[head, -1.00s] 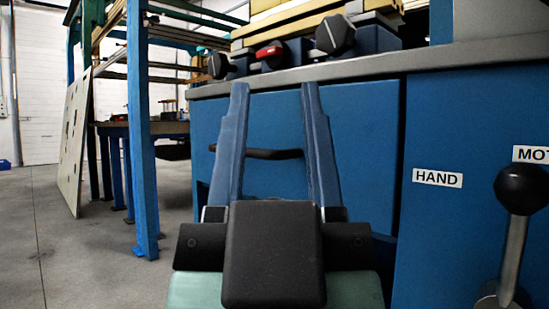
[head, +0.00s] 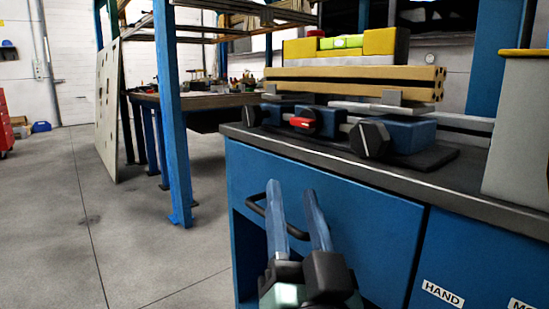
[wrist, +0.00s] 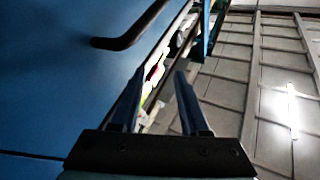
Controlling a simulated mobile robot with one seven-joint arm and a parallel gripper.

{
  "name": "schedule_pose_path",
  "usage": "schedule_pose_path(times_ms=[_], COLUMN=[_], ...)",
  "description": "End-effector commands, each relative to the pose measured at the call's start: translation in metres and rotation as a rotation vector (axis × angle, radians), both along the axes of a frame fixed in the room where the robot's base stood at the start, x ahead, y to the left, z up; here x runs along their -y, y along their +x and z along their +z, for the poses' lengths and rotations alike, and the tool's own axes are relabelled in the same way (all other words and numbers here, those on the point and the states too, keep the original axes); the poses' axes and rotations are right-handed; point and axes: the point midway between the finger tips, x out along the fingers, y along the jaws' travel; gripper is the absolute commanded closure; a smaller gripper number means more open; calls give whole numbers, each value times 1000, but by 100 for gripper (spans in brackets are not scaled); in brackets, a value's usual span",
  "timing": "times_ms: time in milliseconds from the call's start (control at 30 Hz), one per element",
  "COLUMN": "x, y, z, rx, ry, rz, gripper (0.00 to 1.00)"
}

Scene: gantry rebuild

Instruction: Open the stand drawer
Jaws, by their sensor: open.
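The stand drawer (head: 350,225) is a blue front panel under the dark worktop, and it looks flush with the stand. Its dark bar handle (head: 256,208) is at the panel's upper left in the head view. My gripper (head: 291,190) is open and empty, its two blue fingers pointing up in front of the panel and hiding part of the handle. In the wrist view the handle (wrist: 128,34) is at the upper left, outside the fingers and beyond the left fingertip. My gripper also shows there (wrist: 160,74), with nothing between its fingers.
The worktop (head: 440,185) carries clamps, wooden beams (head: 355,83) and yellow blocks. A blue post (head: 172,110) and a leaning pale panel (head: 108,105) stand to the left. The grey floor (head: 120,235) at lower left is clear.

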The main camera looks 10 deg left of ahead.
Motion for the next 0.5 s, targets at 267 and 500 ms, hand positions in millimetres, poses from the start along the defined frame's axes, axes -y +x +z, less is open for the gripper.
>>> schedule_pose_path(times_ms=[267,500], x=[-2,-2], y=[17,19], z=[10,8], rx=[-195,-335], ry=[180,342], rz=[134,221], gripper=[55,55])
